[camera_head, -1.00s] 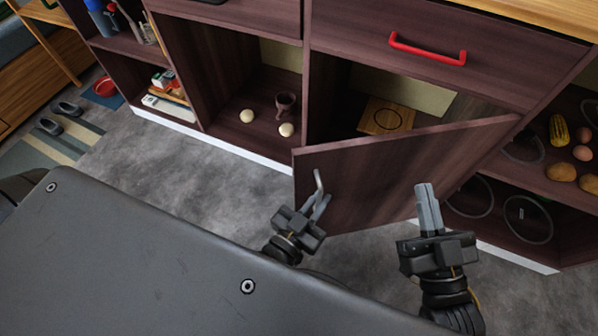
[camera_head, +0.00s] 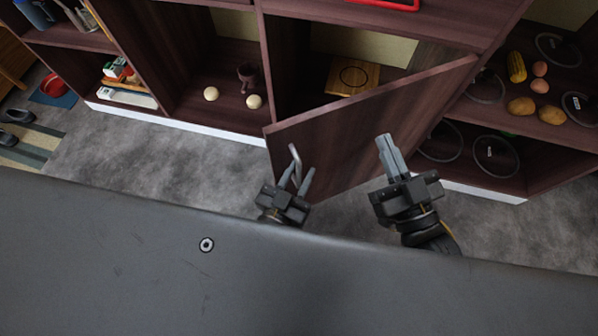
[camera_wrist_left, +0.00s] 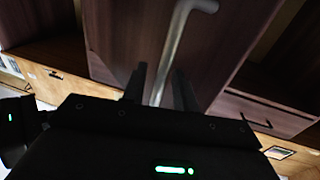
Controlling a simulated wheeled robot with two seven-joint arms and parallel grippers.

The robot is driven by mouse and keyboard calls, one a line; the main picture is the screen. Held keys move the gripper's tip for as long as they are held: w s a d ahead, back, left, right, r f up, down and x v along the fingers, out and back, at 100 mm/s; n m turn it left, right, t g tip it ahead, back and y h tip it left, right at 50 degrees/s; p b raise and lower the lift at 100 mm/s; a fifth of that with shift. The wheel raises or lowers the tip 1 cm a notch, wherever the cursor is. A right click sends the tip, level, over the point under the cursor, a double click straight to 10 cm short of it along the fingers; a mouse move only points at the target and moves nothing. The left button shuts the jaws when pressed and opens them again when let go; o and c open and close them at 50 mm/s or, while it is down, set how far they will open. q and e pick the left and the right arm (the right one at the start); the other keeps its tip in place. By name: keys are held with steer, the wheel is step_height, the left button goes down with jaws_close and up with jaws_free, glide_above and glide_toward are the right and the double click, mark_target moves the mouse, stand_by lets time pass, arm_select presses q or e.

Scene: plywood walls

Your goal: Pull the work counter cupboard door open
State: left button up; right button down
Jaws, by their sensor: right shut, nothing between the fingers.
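The work counter cupboard door (camera_head: 335,150) is dark reddish-brown wood. It stands partly open, swung out from its right side, with the compartment visible behind its top edge. A grey bar handle (camera_head: 295,160) is on the door's outer face near its free left edge. My left gripper (camera_head: 296,178) is at the handle with its fingers apart. In the left wrist view the handle (camera_wrist_left: 178,48) runs between the two fingers (camera_wrist_left: 160,85); firm contact is not visible. My right gripper (camera_head: 385,145) is shut and empty, in front of the door's outer face, right of the left gripper.
Inside the compartment lies a wooden board (camera_head: 353,78). Left of it, an open shelf holds a brown mug (camera_head: 248,76) and pale round items (camera_head: 211,94). Shelves at right hold corn (camera_head: 516,67), potatoes and lids. Clear grey floor (camera_head: 150,160) lies left of the door.

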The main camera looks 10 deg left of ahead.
arm_select(q)
steer(key=shift+s, duration=0.1)
